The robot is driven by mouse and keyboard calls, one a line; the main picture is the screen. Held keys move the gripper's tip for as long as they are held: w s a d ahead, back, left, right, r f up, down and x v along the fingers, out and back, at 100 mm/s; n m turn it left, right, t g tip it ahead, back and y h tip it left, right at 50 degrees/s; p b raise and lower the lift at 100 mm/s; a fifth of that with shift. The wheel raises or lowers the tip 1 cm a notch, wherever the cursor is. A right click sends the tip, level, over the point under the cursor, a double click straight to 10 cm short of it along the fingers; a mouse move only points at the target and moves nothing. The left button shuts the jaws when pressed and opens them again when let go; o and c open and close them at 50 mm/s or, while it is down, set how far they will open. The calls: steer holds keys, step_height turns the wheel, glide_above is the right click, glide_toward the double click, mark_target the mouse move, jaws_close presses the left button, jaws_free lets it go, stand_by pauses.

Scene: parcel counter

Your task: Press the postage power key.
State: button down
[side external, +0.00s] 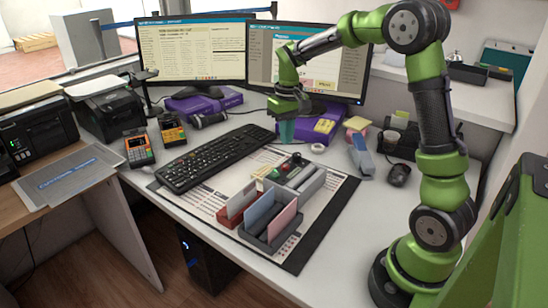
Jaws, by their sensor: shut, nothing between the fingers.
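Which part is the postage power key I cannot tell at this size. My gripper (287,133) points down above and just behind this unit, in front of the right monitor. Its fingers look shut and empty, and they appear apart from the unit. The fingertips are small and hard to make out.
A grey sorter (267,238) with upright cards stands on the mat, right of the black keyboard (213,158). A stapler-like grey object (362,158) and a mouse (398,174) lie to the right. Monitors (308,62) stand behind. Card terminals and printers stand left.

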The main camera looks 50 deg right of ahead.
mark_target(285, 166)
steer(key=shift+n, duration=0.3)
steer(key=shift+w+d+f, duration=0.1)
steer(key=shift+f, duration=1.6)
steer(key=shift+w+d+f, duration=0.1)
steer(key=shift+f, duration=1.55)
steer(key=shift+f, duration=0.7)
steer(key=shift+r, duration=0.75)
steer(key=shift+w+r, duration=0.1)
steer(key=shift+r, duration=2.35)
stand_by(0.4)
